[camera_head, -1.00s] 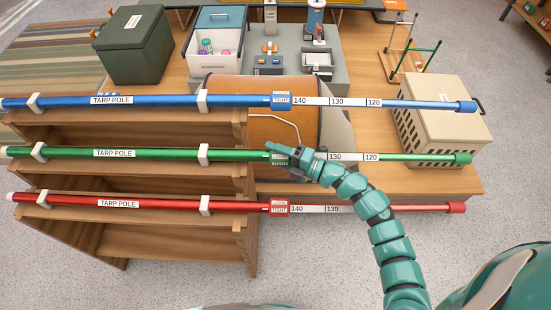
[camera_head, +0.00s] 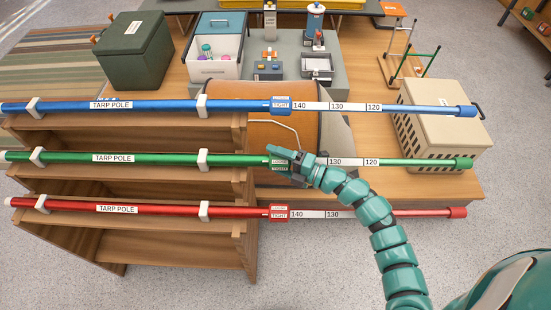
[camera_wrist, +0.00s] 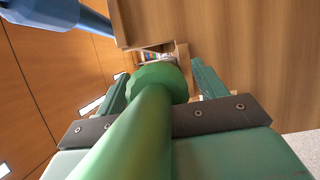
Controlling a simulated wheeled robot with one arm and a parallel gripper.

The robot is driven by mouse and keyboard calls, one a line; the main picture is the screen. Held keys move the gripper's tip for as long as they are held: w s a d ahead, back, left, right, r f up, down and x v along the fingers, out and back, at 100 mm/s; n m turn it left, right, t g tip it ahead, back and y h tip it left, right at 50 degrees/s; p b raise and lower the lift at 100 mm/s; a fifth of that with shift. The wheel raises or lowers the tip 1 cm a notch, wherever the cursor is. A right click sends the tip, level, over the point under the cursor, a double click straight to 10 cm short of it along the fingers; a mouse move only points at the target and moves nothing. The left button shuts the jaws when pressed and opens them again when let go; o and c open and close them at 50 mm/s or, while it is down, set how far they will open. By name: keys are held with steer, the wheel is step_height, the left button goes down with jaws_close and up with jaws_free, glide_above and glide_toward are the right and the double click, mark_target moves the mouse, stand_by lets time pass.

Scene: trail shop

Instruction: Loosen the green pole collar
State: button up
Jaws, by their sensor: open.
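The green tarp pole (camera_head: 220,160) runs level between the blue and red poles, held in white clips. Its green collar (camera_head: 279,168) sits where the green tube meets the white scale, with a small label that my gripper partly covers. My gripper (camera_head: 281,158) reaches in from the right at the collar. In the wrist view, my gripper's fingers (camera_wrist: 162,88) are open, one on each side of the green collar (camera_wrist: 158,76). The pole runs between them toward the camera. I cannot tell whether either finger touches the collar.
The blue pole (camera_head: 150,105) lies behind and the red pole (camera_head: 170,209) in front, close to my gripper. The wooden rack (camera_head: 245,225) carries the poles. A beige crate (camera_head: 440,115) stands near the right pole ends; an orange-brown rounded object (camera_head: 255,135) is behind the collar.

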steer(key=b+v, duration=0.1)
steer(key=v, duration=0.6)
steer(key=shift+d, duration=0.1)
stand_by(0.4)
